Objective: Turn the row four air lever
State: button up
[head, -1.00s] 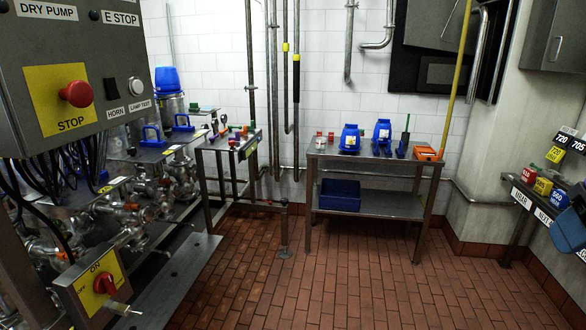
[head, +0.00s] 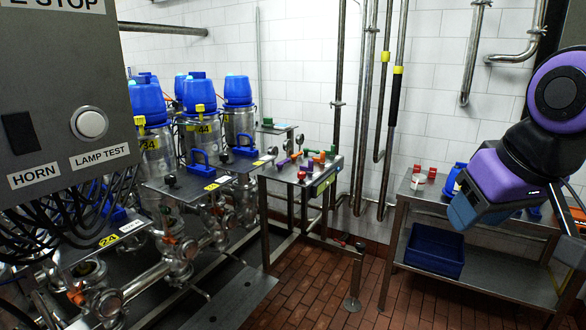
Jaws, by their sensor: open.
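My arm shows at the right edge, with a purple link and a blue-grey end part, well apart from the stand. No gripper fingers can be made out.
A grey control box (head: 60,80) fills the upper left. Blue-capped steel valves (head: 238,105) and pipework (head: 180,250) stand below and behind it. A steel table (head: 405,200) with a blue bin (head: 434,250) stands at right. Brick floor (head: 310,305) is clear in front.

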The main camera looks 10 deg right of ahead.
aim_at(280, 165)
jog(key=i+l+u, duration=0.15)
jog(key=i+l, duration=0.15)
jog(key=i, duration=0.2)
jog(key=i+l, duration=0.1)
jog(key=i, duration=1.75)
